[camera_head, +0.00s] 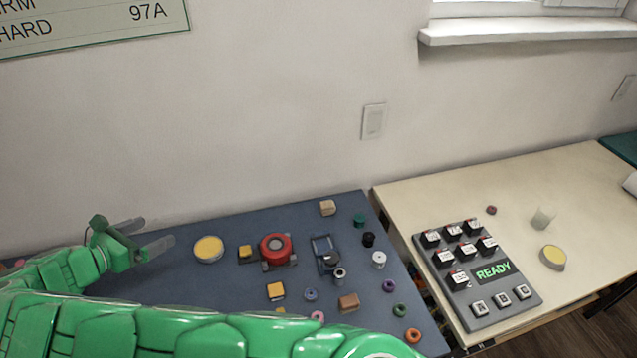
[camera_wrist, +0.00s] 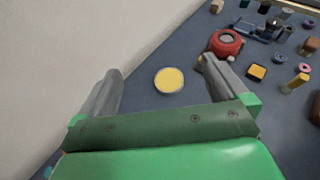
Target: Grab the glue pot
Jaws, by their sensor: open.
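My gripper (camera_head: 158,232) is open and empty, above the left part of the blue-grey table. It also shows in the wrist view (camera_wrist: 162,68), with its two grey fingers wide apart. A round, low pot with a yellow top (camera_head: 208,249) stands on that table, just right of the fingertips. In the wrist view the yellow-topped pot (camera_wrist: 169,80) appears between the fingers, apart from both. A similar yellow-topped pot (camera_head: 552,257) and a small whitish cup (camera_head: 543,218) stand on the pale table at the right. No label shows which one is the glue pot.
A red round device (camera_head: 276,248) and a small yellow-topped block (camera_head: 245,252) stand right of the near pot. Several small spools and blocks lie farther right. A grey button panel (camera_head: 478,276) reading READY is on the pale table. The wall rises behind both tables.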

